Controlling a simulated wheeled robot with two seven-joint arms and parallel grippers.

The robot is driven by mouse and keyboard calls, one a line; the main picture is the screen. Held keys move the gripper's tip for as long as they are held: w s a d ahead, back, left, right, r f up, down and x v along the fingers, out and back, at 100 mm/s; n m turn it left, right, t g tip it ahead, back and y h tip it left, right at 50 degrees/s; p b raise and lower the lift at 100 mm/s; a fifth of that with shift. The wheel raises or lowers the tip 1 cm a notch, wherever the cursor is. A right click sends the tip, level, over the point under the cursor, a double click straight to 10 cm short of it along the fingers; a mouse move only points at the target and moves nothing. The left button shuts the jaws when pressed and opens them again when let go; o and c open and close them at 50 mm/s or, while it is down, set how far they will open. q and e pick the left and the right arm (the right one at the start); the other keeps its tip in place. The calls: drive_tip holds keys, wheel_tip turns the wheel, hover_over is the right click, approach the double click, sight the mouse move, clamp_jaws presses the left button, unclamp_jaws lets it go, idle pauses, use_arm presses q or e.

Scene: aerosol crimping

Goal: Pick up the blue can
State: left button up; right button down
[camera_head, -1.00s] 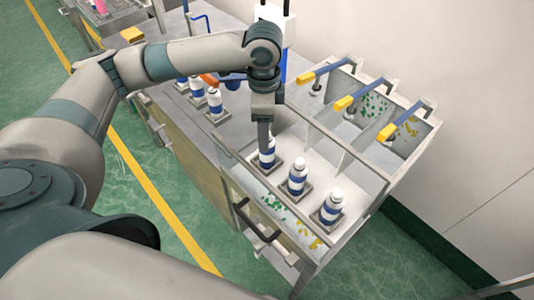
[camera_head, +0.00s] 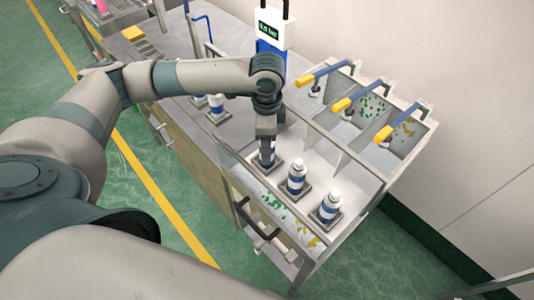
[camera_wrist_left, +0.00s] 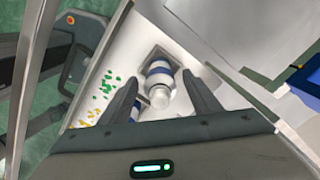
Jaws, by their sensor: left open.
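A white can with a blue band (camera_head: 272,158) stands upright on a square pad in the left part of the tray. My left gripper (camera_head: 267,160) is over it, pointing down and partly hiding it. In the left wrist view the gripper (camera_wrist_left: 168,95) is open, and the can (camera_wrist_left: 160,80) shows between its two fingers, with no clear contact. Two similar cans stand on pads to the right, a middle one (camera_head: 296,178) and a front one (camera_head: 330,206). My right gripper is not in view.
More cans (camera_head: 216,103) stand on the bench behind my left arm. Yellow-handled levers (camera_head: 341,104) line the compartments at the back right. A display unit (camera_head: 271,32) stands behind the gripper.

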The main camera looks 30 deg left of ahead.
use_arm(q)
clamp_jaws()
drive_tip(key=shift+r, duration=0.1)
wheel_tip(320, 180, up, 9)
drive_tip(key=shift+f+b, duration=0.2)
drive_tip(key=shift+b, duration=1)
drive_tip(key=shift+r, duration=0.65)
